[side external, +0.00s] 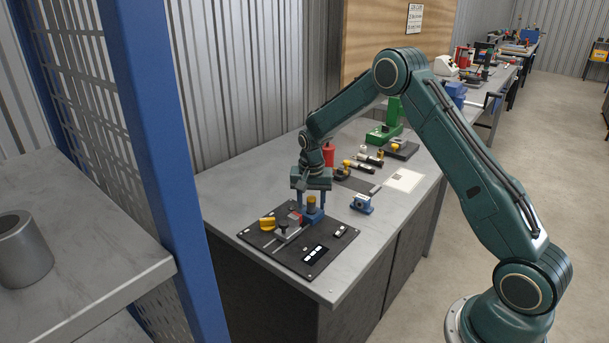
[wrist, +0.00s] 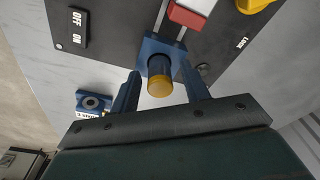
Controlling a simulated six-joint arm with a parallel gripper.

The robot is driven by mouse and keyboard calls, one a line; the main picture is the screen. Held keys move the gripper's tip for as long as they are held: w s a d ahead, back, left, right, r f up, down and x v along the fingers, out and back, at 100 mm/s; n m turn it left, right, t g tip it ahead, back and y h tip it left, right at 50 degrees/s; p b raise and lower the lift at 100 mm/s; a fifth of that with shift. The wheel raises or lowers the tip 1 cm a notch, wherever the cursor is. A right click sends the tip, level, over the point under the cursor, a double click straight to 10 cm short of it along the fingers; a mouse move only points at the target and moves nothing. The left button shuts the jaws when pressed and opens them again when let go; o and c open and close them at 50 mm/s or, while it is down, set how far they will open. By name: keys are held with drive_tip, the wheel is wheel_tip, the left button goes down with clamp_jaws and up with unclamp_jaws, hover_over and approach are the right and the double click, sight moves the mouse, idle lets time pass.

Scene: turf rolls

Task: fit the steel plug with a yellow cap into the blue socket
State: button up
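The plug with a yellow cap (side external: 311,202) stands upright at the blue socket (side external: 313,217) on the black board. In the wrist view the yellow cap (wrist: 160,86) faces the camera, in front of the blue socket (wrist: 177,49). The plug's lower part is mostly hidden behind the cap, so how deep it sits cannot be told. My gripper (side external: 311,207) points down over it. In the wrist view my gripper (wrist: 162,76) is open, with one finger on each side of the plug and visible gaps between. Nothing is held.
The black board (side external: 268,247) carries a yellow handle (side external: 267,223), a red block (side external: 295,216) and switches (side external: 314,254). A smaller blue block with a hole (side external: 361,204) sits on the bench beside it. A red bottle (side external: 328,155) and tools stand behind.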

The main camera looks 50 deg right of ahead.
drive_tip(key=shift+r, duration=0.2)
wheel_tip(320, 180, up, 12)
drive_tip(key=a, duration=0.1)
drive_tip(key=shift+s, duration=0.4)
drive_tip(key=shift+a, duration=0.1)
idle(0.6)
drive_tip(key=s+a+r+n+t, duration=0.1)
drive_tip(key=s+a+r+n, duration=0.25)
drive_tip(key=s+r, duration=0.4)
drive_tip(key=s+a+r+n+t, duration=0.1)
drive_tip(key=s+a+r+n, duration=0.1)
drive_tip(key=s+a+r, duration=0.5)
drive_tip(key=s+a+n+t, duration=0.1)
drive_tip(key=s+a+n, duration=0.1)
drive_tip(key=s, duration=0.7)
drive_tip(key=s+a+f+n+t+y, duration=0.1)
drive_tip(key=s+n, duration=0.2)
drive_tip(key=s, duration=0.7)
drive_tip(key=shift+a+f+n+t, duration=0.2)
drive_tip(key=shift+a+n+t, duration=0.15)
drive_tip(key=shift+a+t, duration=0.05)
